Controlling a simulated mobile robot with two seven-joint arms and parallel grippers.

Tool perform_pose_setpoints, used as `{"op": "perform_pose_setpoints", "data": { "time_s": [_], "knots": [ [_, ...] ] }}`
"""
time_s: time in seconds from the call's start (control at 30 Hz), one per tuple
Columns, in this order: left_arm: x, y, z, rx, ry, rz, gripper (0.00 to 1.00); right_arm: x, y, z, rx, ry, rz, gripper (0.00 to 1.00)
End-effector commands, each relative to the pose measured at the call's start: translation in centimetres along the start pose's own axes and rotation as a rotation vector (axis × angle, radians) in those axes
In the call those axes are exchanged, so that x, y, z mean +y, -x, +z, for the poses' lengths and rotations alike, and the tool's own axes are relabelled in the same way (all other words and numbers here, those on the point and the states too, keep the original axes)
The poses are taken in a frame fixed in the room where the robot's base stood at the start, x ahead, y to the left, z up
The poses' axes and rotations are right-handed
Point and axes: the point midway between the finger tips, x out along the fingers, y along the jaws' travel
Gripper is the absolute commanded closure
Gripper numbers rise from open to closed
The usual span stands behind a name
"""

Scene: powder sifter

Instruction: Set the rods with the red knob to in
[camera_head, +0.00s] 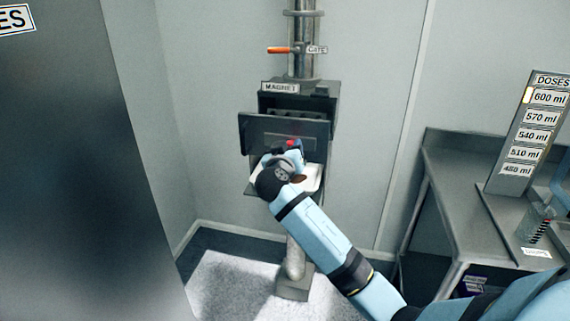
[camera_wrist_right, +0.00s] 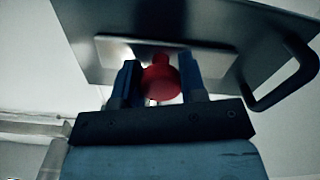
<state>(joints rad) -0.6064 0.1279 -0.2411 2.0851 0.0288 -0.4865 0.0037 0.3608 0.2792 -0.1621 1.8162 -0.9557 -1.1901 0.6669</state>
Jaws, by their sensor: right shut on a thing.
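The red knob (camera_wrist_right: 160,78) sits between the two fingers of my right gripper (camera_wrist_right: 160,85), which is shut on it, in the right wrist view. In the head view the knob is a small red spot (camera_head: 292,142) just beyond my right gripper (camera_head: 298,150), in front of the dark magnet box (camera_head: 290,102). The rods behind the knob are hidden, so I cannot tell how far in they are. My left gripper is not in view.
A dark panel (camera_head: 262,132) stands across the box front; a panel with a bent handle (camera_wrist_right: 275,90) is close above my gripper in the wrist view. An orange gate lever (camera_head: 280,50) is on the pipe above. A metal table (camera_head: 440,175) with a doses board (camera_head: 530,135) stands at right.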

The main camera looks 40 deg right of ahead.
Motion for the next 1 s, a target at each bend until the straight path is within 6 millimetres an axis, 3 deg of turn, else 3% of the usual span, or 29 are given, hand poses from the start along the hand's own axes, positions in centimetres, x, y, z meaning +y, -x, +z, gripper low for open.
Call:
{"op": "perform_pose_setpoints", "data": {
  "time_s": [0.33, 0.37, 0.43, 0.47, 0.77, 0.87, 1.0],
  "knots": [
    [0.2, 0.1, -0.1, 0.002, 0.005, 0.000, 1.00, 0.0, -0.4, 0.0, 0.001, -0.001, -0.002, 1.00],
    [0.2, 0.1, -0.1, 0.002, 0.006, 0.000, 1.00, 0.0, -0.4, 0.0, 0.001, -0.001, -0.002, 0.55],
    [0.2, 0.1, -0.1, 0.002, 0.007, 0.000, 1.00, 0.0, -0.4, 0.0, 0.001, -0.001, -0.002, 0.39],
    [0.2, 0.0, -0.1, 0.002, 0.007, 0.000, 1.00, 0.0, -0.4, 0.0, 0.001, -0.001, -0.002, 0.36],
    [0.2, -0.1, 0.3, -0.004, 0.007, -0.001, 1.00, 0.0, -0.2, 0.0, 0.000, -0.001, -0.002, 0.36],
    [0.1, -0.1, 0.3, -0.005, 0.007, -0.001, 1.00, -0.1, 0.6, 0.1, -0.001, -0.001, -0.004, 0.36],
    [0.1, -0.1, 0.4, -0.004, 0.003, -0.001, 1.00, -0.1, 3.2, 0.1, -0.003, -0.004, -0.005, 0.36]
  ]
}}
